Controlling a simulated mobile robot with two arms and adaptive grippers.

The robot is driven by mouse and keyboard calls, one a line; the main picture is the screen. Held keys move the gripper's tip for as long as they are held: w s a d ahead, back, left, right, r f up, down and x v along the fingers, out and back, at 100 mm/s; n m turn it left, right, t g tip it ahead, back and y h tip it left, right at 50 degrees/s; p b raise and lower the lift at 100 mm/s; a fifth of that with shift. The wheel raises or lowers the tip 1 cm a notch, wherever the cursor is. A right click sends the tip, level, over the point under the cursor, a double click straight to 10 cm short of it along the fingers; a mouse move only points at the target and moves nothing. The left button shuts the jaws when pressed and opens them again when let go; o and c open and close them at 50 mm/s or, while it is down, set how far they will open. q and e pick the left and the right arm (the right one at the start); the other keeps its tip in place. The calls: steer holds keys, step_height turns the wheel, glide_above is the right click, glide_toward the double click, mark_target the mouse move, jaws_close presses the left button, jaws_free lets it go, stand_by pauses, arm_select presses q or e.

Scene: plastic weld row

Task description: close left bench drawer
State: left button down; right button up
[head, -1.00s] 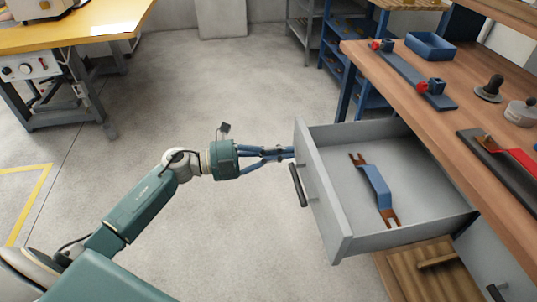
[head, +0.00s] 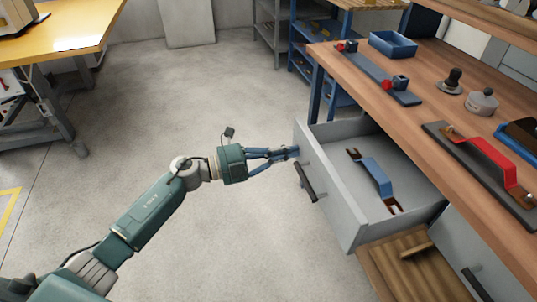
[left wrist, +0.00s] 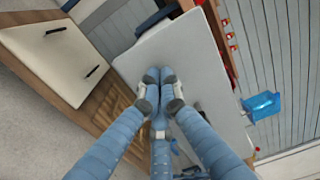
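The left bench drawer (head: 333,198) is a grey drawer pulled partly out from under the wooden bench at the right of the head view. Its front panel has a dark bar handle (head: 306,182). A blue tool with copper-coloured ends (head: 377,176) lies inside. My left gripper (head: 293,152) has its blue fingers together at the far end of the drawer's front panel, beyond the handle; exact contact is hard to tell. In the left wrist view the shut fingertips (left wrist: 158,76) overlap a pale grey panel (left wrist: 180,58). My right gripper is not in view.
The bench top (head: 400,120) holds a blue tray (head: 393,45), a red-handled tool (head: 490,160) and other items. Below the drawer is a wooden-fronted compartment (head: 415,262). A yellow table (head: 60,35) stands far left. The floor (head: 200,110) between is clear.

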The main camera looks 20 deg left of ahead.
arm_select(q)
steer(key=b, duration=0.2)
glide_toward(354, 146)
steer(key=w+d+r, duration=0.2)
steer(key=d, duration=0.1)
steer(key=w+d+r, duration=0.1)
steer(key=d, duration=0.1)
steer(key=shift+w+d, duration=0.15)
steer(key=b+x, duration=0.1)
steer(key=x, duration=0.2)
steer(key=shift+w+d, duration=0.15)
steer(key=shift+w+r, duration=0.1)
steer(key=shift+r, duration=0.15)
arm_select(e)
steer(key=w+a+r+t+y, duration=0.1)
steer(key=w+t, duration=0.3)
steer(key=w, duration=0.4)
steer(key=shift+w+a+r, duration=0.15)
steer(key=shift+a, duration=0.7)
arm_select(q)
steer(key=shift+d+r, duration=0.1)
